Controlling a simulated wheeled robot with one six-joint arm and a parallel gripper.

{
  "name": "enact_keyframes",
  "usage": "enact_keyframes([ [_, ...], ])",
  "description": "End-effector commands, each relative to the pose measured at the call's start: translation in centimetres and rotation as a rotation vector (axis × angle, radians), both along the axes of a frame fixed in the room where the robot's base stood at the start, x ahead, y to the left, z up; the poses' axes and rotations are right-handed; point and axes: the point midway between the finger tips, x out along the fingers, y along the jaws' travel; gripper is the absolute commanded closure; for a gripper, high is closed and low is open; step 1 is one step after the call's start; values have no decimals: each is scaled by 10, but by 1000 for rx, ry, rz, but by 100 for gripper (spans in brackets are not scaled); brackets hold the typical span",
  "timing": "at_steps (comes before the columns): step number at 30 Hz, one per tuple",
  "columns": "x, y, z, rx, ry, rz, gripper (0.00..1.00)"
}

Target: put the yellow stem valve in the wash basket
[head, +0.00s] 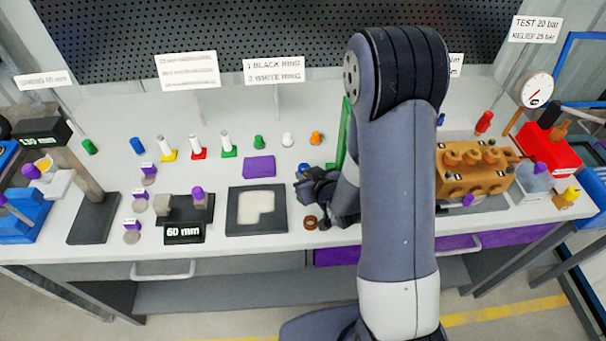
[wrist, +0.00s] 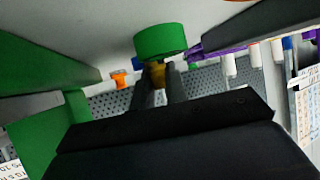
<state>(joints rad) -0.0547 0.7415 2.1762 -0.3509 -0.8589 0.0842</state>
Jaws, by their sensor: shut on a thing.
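My gripper (head: 312,187) is low over the bench, left of my arm, in the head view. In the wrist view my gripper (wrist: 160,82) is shut on a yellow stem (wrist: 158,70), with a wide green round end (wrist: 160,40) beyond the fingertips. This looks like the yellow stem valve; the head view does not show it clearly. A green upright panel (head: 344,130), maybe part of the wash basket, stands behind my gripper and is mostly hidden by my arm. Large green walls (wrist: 45,55) also show at the left of the wrist view.
White-stemmed pieces (head: 197,147) and small green, white and orange pieces (head: 316,138) stand along the back. A dark tray (head: 233,213) and a brown ring (head: 310,222) lie near my gripper. A brown pump block (head: 470,172) stands right of my arm.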

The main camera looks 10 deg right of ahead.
Motion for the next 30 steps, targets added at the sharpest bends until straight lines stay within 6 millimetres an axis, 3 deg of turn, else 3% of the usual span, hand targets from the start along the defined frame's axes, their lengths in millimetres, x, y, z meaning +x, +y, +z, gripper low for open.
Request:
enact_keyframes([
  [8, 0, 0, -3, 0, 0, 0, 100],
  [9, 0, 0, -1, 0, 1, 0, 83],
  [16, 0, 0, -1, 0, 1, 0, 65],
  [26, 0, 0, 3, 0, 1, 0, 65],
  [30, -11, -5, 8, 0, 0, -1, 65],
])
